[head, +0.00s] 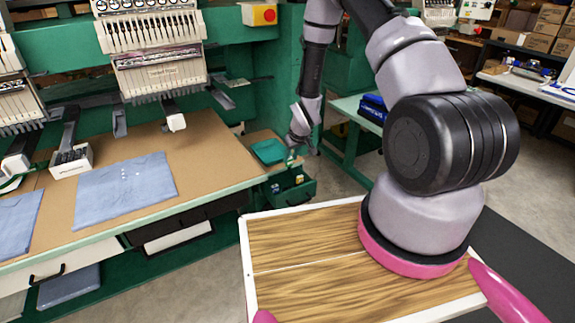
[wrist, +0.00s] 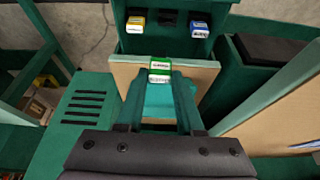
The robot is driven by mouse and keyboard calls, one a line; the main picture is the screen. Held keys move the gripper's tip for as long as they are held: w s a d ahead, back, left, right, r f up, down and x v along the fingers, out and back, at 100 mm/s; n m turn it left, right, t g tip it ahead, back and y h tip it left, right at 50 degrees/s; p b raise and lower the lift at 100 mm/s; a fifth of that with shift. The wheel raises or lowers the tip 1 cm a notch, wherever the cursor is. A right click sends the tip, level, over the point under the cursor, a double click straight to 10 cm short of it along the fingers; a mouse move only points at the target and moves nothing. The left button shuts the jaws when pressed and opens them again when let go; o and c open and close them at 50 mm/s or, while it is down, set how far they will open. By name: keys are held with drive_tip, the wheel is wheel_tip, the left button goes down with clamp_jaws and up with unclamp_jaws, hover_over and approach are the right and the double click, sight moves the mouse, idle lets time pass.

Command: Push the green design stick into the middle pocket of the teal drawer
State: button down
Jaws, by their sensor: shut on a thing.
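My gripper (wrist: 160,78) is shut on the green design stick (wrist: 160,65), a small green block with a white label held at the fingertips. In the wrist view the stick is over the tan tabletop edge, short of the open teal drawer (wrist: 170,41) and apart from it. The drawer has a yellow-labelled stick (wrist: 136,24) in its left pocket and a blue-labelled stick (wrist: 199,29) in its right pocket. The middle pocket (wrist: 168,20) between them looks dark and empty. In the head view my gripper (head: 292,158) is just above the drawer (head: 293,190); the stick is too small there to make out clearly.
A teal pad (head: 268,152) lies on the tan worktable (head: 215,165) beside my gripper. Folded blue cloth (head: 125,190) lies further left under the embroidery heads (head: 160,70). Concrete floor is open beyond the drawer.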

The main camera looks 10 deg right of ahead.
sight(289, 165)
drive_tip(key=f, duration=0.2)
drive_tip(key=a+f, duration=0.1)
drive_tip(key=shift+s+f, duration=0.15)
drive_tip(key=shift+s, duration=0.2)
drive_tip(key=shift+f, duration=3.1)
drive_tip(key=shift+d+f, duration=0.1)
drive_tip(key=shift+f, duration=0.3)
drive_tip(key=shift+f, duration=0.2)
drive_tip(key=shift+c, duration=2.3)
unclamp_jaws()
drive_tip(key=shift+r, duration=0.15)
